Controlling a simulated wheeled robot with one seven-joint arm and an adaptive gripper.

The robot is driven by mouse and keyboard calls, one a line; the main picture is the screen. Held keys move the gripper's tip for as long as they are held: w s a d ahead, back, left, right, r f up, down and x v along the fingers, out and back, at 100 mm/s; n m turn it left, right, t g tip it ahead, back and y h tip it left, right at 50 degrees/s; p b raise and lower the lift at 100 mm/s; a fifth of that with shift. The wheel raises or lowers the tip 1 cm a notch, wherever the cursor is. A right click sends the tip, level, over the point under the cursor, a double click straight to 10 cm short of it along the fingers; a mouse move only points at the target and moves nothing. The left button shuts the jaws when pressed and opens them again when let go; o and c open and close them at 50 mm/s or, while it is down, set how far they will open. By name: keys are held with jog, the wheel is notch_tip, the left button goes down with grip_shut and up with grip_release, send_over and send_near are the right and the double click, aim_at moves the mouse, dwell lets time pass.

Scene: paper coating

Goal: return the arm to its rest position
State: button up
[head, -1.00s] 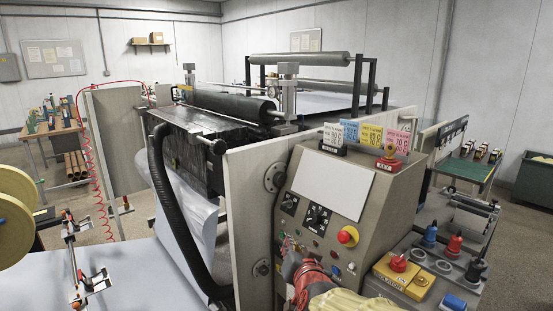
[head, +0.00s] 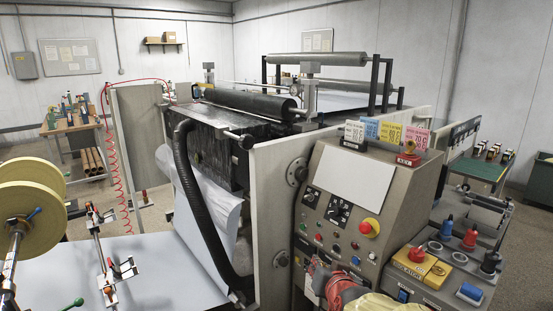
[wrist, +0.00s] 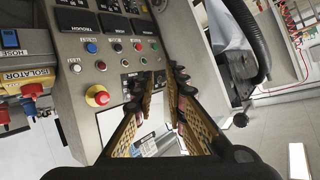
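My gripper (wrist: 166,78) is in the wrist view, its two fingers with yellow mesh pads standing apart and nothing seen between them. The fingers point toward the lower face of the grey control console (wrist: 85,30), with its buttons and red emergency knob (wrist: 97,96). In the head view, a red and yellow part of my arm (head: 350,290) shows at the bottom edge, in front of the console (head: 385,190). The fingertips cannot be made out there. Whether the fingers touch the panel cannot be told.
The yellow isolator box (head: 420,267) with a red knob sits right of the console. A black hose (head: 195,200) runs down beside the coating machine. Yellow reels (head: 30,200) stand at the left. A white paper sheet (head: 150,265) spreads across the lower left.

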jog(key=s+f+n+g+p, duration=0.1)
jog(key=s+f+g, duration=0.2)
jog(key=s, duration=0.4)
jog(key=s+f+n+g, duration=0.2)
jog(key=s+f+g, duration=0.15)
jog(key=s, duration=0.35)
jog(key=s+d+r+p, duration=0.3)
jog(key=s+r, duration=0.3)
jog(key=s, duration=0.2)
jog(key=s+d+r+h+p, duration=0.1)
jog(key=s+d+r+p, duration=0.2)
jog(key=s+r, duration=0.4)
jog(key=shift+s+d+p, duration=0.3)
jog(key=shift+s+d, duration=0.1)
jog(key=shift+d, duration=0.3)
